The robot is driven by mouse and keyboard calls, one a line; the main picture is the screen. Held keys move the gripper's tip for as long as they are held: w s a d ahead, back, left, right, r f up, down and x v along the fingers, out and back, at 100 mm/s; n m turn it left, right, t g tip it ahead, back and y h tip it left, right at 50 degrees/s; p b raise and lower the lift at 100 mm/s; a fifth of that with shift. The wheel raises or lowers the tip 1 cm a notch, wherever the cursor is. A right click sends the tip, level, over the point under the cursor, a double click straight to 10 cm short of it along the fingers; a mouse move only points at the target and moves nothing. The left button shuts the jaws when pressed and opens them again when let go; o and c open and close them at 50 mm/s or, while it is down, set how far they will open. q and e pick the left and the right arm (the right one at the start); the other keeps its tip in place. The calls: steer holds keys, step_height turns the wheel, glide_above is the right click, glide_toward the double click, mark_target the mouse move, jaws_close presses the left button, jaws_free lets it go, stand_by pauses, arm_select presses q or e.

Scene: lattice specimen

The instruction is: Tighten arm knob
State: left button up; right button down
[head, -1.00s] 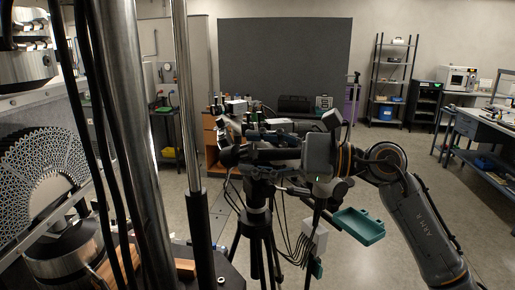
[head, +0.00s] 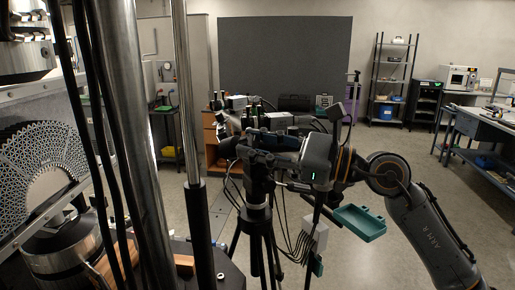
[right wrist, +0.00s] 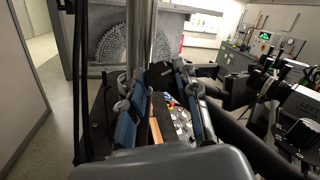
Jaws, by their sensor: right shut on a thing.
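My right gripper (head: 244,150) reaches in from the right at the top of a black tripod (head: 258,215). In the right wrist view its two blue-padded fingers (right wrist: 160,82) close around a small dark part (right wrist: 159,72), which I take to be the arm knob. The fingers hide most of it, so I cannot see how tight it sits. In the head view the knob is hidden among the dark parts of the tripod head. My left gripper is not in view.
A test machine with steel columns (head: 133,120) and a fan-shaped lattice specimen (head: 45,165) stands at the left. Cables hang by the tripod. A green tray (head: 360,223) is beside it. Floor is clear at the right, before a blue workbench (head: 485,128).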

steer(key=shift+m+t, duration=0.4)
steer(key=shift+m, duration=0.2)
steer(key=c, duration=1)
jaws_free()
steer(key=v, duration=1.2)
steer(key=shift+r, duration=0.15)
